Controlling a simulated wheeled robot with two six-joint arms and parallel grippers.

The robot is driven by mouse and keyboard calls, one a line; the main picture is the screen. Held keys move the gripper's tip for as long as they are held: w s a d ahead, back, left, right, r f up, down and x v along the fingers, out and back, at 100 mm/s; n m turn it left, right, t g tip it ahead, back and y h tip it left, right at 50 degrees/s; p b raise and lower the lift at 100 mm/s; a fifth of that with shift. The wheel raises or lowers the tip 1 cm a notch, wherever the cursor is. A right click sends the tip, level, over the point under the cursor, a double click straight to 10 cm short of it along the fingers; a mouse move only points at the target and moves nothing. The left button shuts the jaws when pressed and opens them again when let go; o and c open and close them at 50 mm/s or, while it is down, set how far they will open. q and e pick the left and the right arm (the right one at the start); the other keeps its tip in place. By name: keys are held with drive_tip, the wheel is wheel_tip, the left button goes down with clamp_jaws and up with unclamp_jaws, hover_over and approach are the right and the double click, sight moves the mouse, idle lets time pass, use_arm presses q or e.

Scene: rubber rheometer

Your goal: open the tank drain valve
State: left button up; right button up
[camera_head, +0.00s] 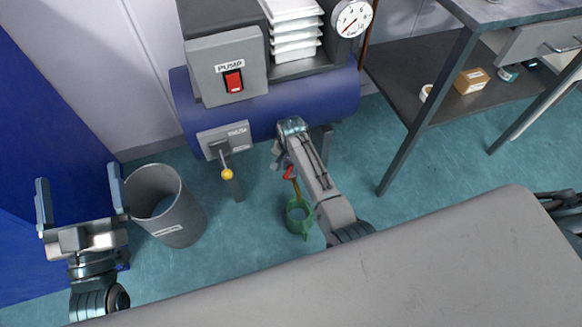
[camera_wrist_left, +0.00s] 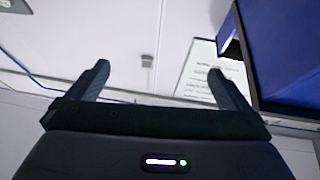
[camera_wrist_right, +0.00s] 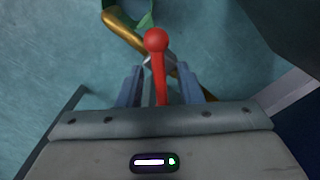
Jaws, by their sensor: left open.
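The blue tank (camera_head: 300,105) lies across the back. Below it a red valve lever (camera_head: 289,173) sits on a brass pipe, above a green container (camera_head: 299,226) on the floor. In the right wrist view the lever (camera_wrist_right: 157,75) has a round red knob, and the brass pipe (camera_wrist_right: 122,30) runs behind it. My right gripper (camera_wrist_right: 159,72) is partly open with the lever between its fingers; a gap seems to show on each side. In the head view my right arm hides part of the valve. My left gripper (camera_head: 80,205) is open and empty at the far left.
A grey bin (camera_head: 180,222) stands beside my left gripper. A box with a yellow-knobbed lever (camera_head: 227,174) and a red pump switch (camera_head: 233,81) are on the tank's front. A table leg (camera_head: 425,115) stands to the right. A grey surface (camera_head: 420,270) fills the foreground.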

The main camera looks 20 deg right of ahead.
drive_tip(key=shift+f, duration=0.1)
clamp_jaws()
